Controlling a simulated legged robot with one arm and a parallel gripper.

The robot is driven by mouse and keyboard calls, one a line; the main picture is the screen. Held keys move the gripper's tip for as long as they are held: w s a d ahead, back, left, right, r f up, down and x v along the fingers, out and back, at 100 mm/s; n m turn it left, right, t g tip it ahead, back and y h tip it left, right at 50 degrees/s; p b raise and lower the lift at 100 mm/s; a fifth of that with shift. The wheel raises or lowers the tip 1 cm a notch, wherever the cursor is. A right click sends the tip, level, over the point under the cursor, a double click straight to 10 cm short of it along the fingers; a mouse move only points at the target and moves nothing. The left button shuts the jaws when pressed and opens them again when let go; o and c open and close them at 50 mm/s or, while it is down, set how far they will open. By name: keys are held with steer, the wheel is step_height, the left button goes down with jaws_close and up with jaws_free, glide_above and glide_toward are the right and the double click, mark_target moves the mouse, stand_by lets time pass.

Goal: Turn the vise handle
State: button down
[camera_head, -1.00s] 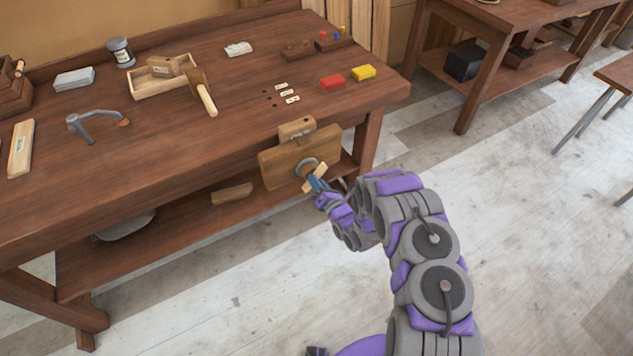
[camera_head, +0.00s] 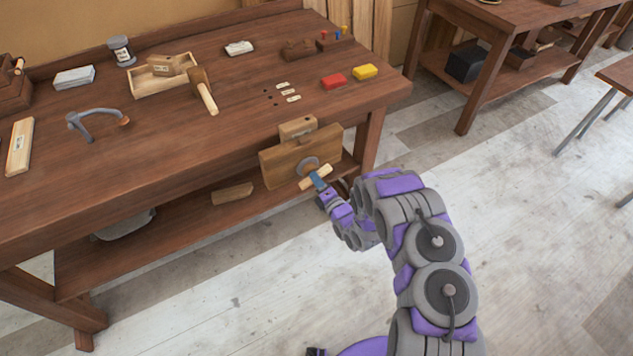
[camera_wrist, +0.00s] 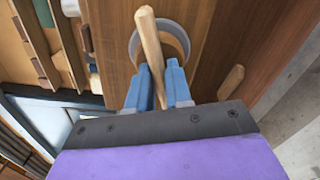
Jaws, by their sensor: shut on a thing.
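The wooden vise (camera_head: 290,157) is mounted on the front edge of the workbench, with a grey round hub (camera_head: 308,165) on its face. The pale wooden vise handle (camera_head: 318,177) crosses the hub, tilted up to the right. My gripper (camera_head: 319,180) is at the handle in front of the vise. In the wrist view the handle (camera_wrist: 148,38) runs down between the blue fingers of my gripper (camera_wrist: 158,85), which are shut on it. The grey hub ring (camera_wrist: 176,36) shows behind the handle. The handle's lower end is hidden by my gripper.

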steer(key=shift+d+f+m, duration=0.15)
steer(key=shift+d+m, duration=0.05)
steer(key=shift+m, duration=1.4)
steer(key=shift+d, duration=0.1)
steer(key=c, duration=1.1)
jaws_free()
steer(key=shift+c, duration=0.2)
steer(key=p+v, duration=0.5)
steer(key=v, duration=1.2)
